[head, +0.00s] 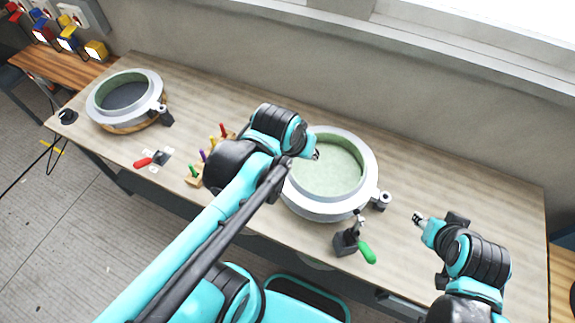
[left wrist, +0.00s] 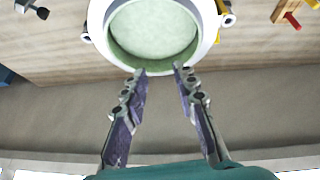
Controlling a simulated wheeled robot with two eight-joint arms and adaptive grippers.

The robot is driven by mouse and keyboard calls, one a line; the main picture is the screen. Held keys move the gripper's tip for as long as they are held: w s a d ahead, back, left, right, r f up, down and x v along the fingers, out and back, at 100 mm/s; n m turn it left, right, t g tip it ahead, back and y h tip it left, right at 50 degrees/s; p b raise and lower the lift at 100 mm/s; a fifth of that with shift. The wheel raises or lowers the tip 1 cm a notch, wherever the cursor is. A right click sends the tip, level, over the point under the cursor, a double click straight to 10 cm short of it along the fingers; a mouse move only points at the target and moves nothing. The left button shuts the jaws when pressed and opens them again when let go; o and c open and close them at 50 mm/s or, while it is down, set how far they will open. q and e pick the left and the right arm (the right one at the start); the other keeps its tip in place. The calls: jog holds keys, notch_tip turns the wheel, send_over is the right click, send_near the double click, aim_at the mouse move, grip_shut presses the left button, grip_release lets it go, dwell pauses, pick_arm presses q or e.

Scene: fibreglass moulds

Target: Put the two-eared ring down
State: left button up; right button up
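The two-eared ring (head: 362,205) is a pale grey ring around a green round surface, at the middle of the bench. One ear (head: 381,200) shows at its right; my left arm covers its left part. In the left wrist view the ring (left wrist: 207,45) shows an ear on each side.
A second grey ring (head: 98,116) with a dark centre sits at the bench's left end. A red-handled tool (head: 150,160) and a rack with coloured handles (head: 197,176) lie left. The bench's right end is clear.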

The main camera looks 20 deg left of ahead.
pick_arm(q)
jog(key=shift+m+t+y, duration=0.3)
jog(key=shift+m+t, duration=0.2)
jog(key=shift+t, duration=0.2)
jog(key=s+a, duration=0.1)
jog(key=s+f, duration=0.1)
jog(key=s, duration=0.1)
jog(key=s+a+f, duration=0.1)
jog(key=shift+s+a, duration=0.3)
